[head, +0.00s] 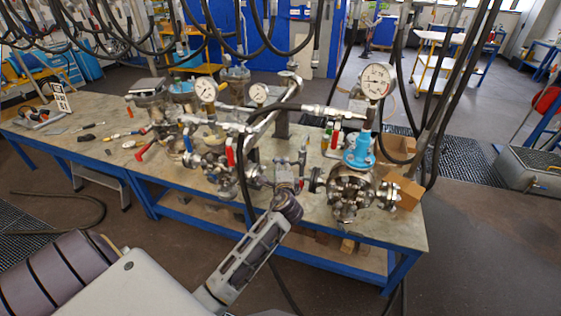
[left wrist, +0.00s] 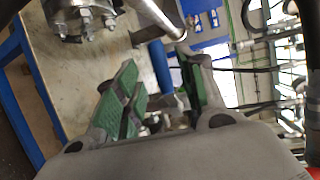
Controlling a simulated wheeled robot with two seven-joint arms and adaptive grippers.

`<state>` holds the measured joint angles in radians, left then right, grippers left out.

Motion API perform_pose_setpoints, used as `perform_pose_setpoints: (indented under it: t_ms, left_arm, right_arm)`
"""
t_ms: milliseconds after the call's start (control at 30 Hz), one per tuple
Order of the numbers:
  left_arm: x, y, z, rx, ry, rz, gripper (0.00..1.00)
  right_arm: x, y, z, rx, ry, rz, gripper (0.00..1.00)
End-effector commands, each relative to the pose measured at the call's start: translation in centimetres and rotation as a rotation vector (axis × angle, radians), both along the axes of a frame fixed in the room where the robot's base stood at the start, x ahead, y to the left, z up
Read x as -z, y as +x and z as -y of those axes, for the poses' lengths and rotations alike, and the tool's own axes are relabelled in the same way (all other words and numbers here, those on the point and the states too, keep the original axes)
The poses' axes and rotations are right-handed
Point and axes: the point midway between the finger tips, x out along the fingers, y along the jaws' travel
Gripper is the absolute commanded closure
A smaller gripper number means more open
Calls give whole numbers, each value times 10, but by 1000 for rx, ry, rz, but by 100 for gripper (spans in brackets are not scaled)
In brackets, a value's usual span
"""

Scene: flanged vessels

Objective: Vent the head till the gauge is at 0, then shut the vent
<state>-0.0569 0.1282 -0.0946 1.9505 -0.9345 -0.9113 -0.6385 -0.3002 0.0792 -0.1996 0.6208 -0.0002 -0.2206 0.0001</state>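A large white dial gauge (head: 375,81) stands above the right flanged vessel (head: 352,190), which has a blue fitting (head: 360,152). Two smaller gauges (head: 206,89) (head: 259,94) stand further left; no needle reading can be made out. I cannot tell which is the vent. My left gripper (head: 286,187) is at the bench's front middle, left of the right vessel. In the left wrist view its green-padded fingers (left wrist: 158,62) are apart, with nothing visibly held. My right gripper is not in view.
The bench (head: 405,232) has a blue frame and carries pipework and several loose tools at its left. A bolted flange (left wrist: 88,20) and a metal pipe (left wrist: 155,15) show close in the left wrist view. Black hoses hang overhead. A cardboard box (head: 407,190) is at the right.

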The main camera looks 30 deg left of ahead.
Motion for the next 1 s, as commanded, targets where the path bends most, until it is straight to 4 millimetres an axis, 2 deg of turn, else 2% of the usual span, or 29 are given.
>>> perform_pose_setpoints:
  t_ms: [300,500,933,1000]
  left_arm:
    - [5,27,-19,1,0,1,60]
    - [8,38,-28,0,1,1,60]
    - [10,42,-30,1,-1,1,60]
    - [10,42,-30,1,-1,1,67]
  right_arm:
    - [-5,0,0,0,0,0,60]
    - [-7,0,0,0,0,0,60]
    - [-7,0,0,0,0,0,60]
    - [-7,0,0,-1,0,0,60]
